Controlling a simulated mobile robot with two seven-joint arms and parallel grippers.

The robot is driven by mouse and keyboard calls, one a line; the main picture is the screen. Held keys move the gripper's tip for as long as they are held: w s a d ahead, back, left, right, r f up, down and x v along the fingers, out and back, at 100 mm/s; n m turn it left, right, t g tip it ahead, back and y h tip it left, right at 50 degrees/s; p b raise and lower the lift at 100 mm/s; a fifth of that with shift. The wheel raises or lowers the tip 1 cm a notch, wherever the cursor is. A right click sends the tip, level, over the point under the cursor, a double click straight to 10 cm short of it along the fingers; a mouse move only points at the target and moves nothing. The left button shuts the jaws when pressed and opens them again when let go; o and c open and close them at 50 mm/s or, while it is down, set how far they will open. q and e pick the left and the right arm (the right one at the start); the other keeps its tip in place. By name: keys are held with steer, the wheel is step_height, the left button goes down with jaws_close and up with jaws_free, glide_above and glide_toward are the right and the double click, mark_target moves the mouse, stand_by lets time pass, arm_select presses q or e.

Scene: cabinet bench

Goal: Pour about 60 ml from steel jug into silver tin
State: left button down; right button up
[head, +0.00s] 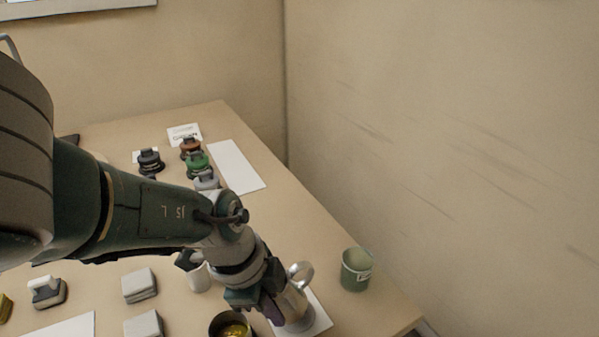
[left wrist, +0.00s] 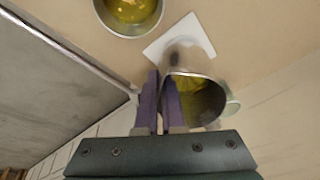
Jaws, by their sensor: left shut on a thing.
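The steel jug (head: 294,308) is a grey metal vessel with a loop handle, at the bottom centre of the head view. My left gripper (head: 268,307) is shut on it. In the left wrist view the purple fingers (left wrist: 160,103) are at the near-left side of the jug (left wrist: 198,68), whose open mouth shows yellow-green contents. The jug is over a white square mat; I cannot tell whether it touches it. The silver tin (head: 215,322) is left of the jug, apart from it, with yellow liquid inside; it also shows in the left wrist view (left wrist: 103,18). My right gripper is not in view.
A green tin (head: 355,271) stands right of the jug near the bench edge. A white cup (head: 199,280) is partly hidden behind my wrist. Pale blocks (head: 139,285) lie at left. Several knobbed weights (head: 197,163) and a white sheet (head: 237,167) are farther back.

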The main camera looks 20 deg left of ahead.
arm_select(q)
steer(key=shift+s+a+t+h+p, duration=0.5)
steer(key=shift+t+h+p, duration=0.1)
steer(key=shift+t, duration=0.1)
steer(key=t+h+b, duration=0.1)
steer(key=b, duration=0.1)
steer(key=t+h+b, duration=0.1)
steer(key=b, duration=0.2)
steer(key=s+a+f+t+h+b, duration=0.1)
steer(key=b, duration=0.2)
steer(key=shift+f+t+h, duration=0.1)
steer(key=shift+t+h, duration=0.2)
steer(key=shift+t, duration=0.1)
steer(key=r+t+h+b, duration=0.1)
steer(key=t+b, duration=0.1)
steer(key=b, duration=0.5)
steer(key=shift+d+h, duration=0.1)
steer(key=shift+h, duration=0.2)
steer(key=shift+r+b, duration=0.3)
steer(key=shift+b, duration=0.05)
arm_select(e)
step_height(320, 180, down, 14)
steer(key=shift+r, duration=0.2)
